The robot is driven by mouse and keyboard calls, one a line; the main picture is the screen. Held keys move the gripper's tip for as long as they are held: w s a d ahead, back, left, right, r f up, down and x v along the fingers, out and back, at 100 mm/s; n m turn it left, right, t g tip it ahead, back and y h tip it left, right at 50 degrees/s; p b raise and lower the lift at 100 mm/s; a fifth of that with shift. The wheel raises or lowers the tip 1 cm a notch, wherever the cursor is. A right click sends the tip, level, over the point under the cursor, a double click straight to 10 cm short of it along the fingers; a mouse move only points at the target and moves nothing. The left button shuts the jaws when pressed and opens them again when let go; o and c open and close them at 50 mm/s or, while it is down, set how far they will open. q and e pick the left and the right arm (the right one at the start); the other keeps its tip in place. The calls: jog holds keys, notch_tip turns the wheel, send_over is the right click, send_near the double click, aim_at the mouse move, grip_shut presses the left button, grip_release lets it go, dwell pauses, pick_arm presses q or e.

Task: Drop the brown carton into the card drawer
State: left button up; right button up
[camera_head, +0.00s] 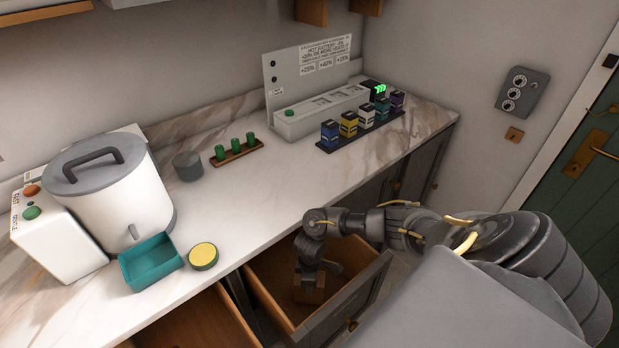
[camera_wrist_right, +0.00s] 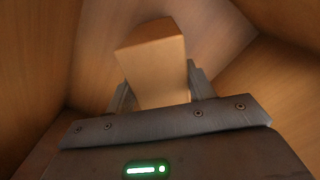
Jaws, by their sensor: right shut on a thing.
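The brown carton (camera_head: 309,288) is inside an open wooden drawer (camera_head: 362,291) below the counter. My right gripper (camera_head: 309,271) reaches down into this drawer and is shut on the carton. In the right wrist view the carton (camera_wrist_right: 153,62) stands between the two fingers (camera_wrist_right: 158,88), with the drawer's wooden walls around it. I cannot tell whether the carton touches the drawer floor. No label on the drawer can be read. My left gripper is not in view.
Another open drawer (camera_head: 190,325) is at the lower left. On the marble counter (camera_head: 240,200) are a white lidded pot (camera_head: 110,190), a teal tray (camera_head: 151,262), a yellow-topped round tin (camera_head: 204,256), a grey cup (camera_head: 188,166) and a rack of small coloured boxes (camera_head: 360,130).

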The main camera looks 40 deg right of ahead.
jog(key=shift+f, duration=0.2)
jog(key=o, duration=1.2)
jog(key=shift+r, duration=0.1)
jog(key=shift+r, duration=0.35)
jog(key=shift+r+p, duration=1.8)
jog(key=shift+r, duration=4.45)
jog(key=shift+a, duration=0.1)
